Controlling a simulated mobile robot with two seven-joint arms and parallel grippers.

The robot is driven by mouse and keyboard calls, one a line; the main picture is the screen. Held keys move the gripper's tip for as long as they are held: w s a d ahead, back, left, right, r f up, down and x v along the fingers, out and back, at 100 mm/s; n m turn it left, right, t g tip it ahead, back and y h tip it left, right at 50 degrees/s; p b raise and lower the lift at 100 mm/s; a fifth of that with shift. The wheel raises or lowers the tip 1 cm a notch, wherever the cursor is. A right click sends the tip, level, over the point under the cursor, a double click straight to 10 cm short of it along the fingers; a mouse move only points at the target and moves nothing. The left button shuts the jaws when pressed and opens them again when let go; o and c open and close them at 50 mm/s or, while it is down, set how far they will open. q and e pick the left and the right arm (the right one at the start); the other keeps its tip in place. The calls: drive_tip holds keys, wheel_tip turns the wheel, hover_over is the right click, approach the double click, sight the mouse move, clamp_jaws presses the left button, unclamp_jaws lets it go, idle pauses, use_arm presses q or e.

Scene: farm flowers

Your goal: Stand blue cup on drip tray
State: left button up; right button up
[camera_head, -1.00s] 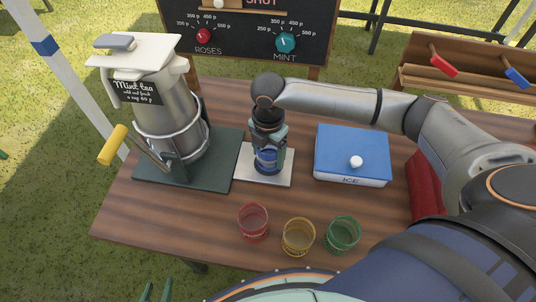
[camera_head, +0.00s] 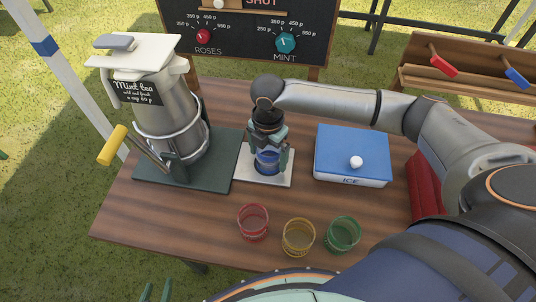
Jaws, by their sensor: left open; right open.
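A mint tea urn (camera_head: 165,110) with a yellow-handled lever (camera_head: 113,144) stands left of the tray. A blue-lidded ice box (camera_head: 345,152) is to the right. Red (camera_head: 253,222), yellow (camera_head: 298,237) and green (camera_head: 342,234) cups stand near the front edge. A sign board (camera_head: 255,40) is behind.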

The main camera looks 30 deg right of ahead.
wheel_tip(320, 180, up, 12)
drive_tip(key=shift+f, duration=0.25)
drive_tip(key=shift+c, duration=0.4)
idle(1.0)
